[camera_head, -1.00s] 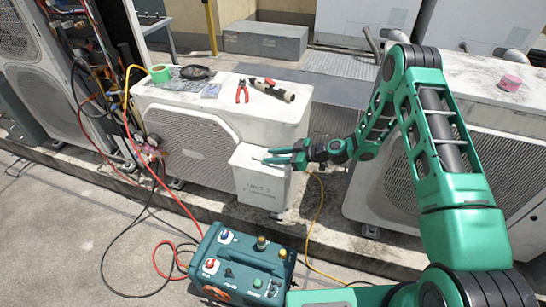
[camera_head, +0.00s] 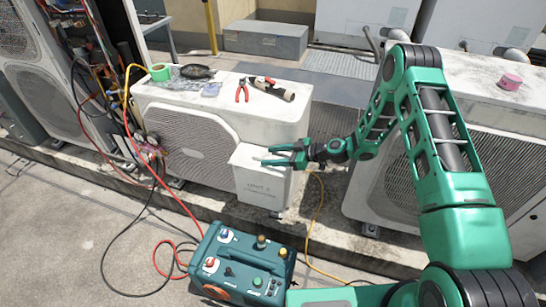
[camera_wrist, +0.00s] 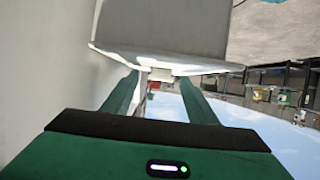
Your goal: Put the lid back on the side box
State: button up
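The white side box (camera_head: 264,190), with dark lettering on its front, is fixed at the right front corner of the middle condenser. A pale lid-like top with a projecting rim (camera_wrist: 110,55) covers its upper end, and it also shows in the wrist view. My gripper (camera_head: 268,156) is at the top of the box, pointing left. In the wrist view its two green fingers (camera_wrist: 160,78) are apart, with a small pale tab or handle (camera_wrist: 160,72) between their tips. Gaps show beside this tab. Whether the lid is fully seated cannot be told.
The condenser top (camera_head: 215,103) holds red pliers (camera_head: 242,92), a dark tool (camera_head: 277,91), green tape (camera_head: 160,72) and other small items. A teal machine (camera_head: 240,262) with hoses stands on the ground in front. Another condenser (camera_head: 440,160) is at the right.

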jog(key=s+d+r+m+g+h, duration=0.1)
jog(key=s+d+r+m+h, duration=0.2)
jog(key=s+d+r, duration=0.55)
jog(key=s+d+r+m+g+h, duration=0.15)
jog(key=s+d+r+h, duration=0.35)
jog(key=d, duration=0.6)
jog(key=s+d+r+m+h, duration=0.1)
jog(key=s+d+r+m, duration=0.4)
jog(key=d+r, duration=0.4)
jog(key=s+d+r+m+h, duration=0.1)
jog(key=s+d+r+m, duration=0.1)
jog(key=s, duration=0.6)
jog(key=s+d+r+m+g+h, duration=0.1)
jog(key=s+d+r+m, duration=0.2)
jog(key=s, duration=0.6)
jog(key=s+d+r+m+g+h, duration=0.1)
jog(key=s+d+r+m, duration=0.2)
jog(key=s, duration=0.6)
jog(key=d+m, duration=0.2)
jog(key=m, duration=0.1)
jog(key=shift+s+h, duration=0.25)
jog(key=shift+h, duration=0.05)
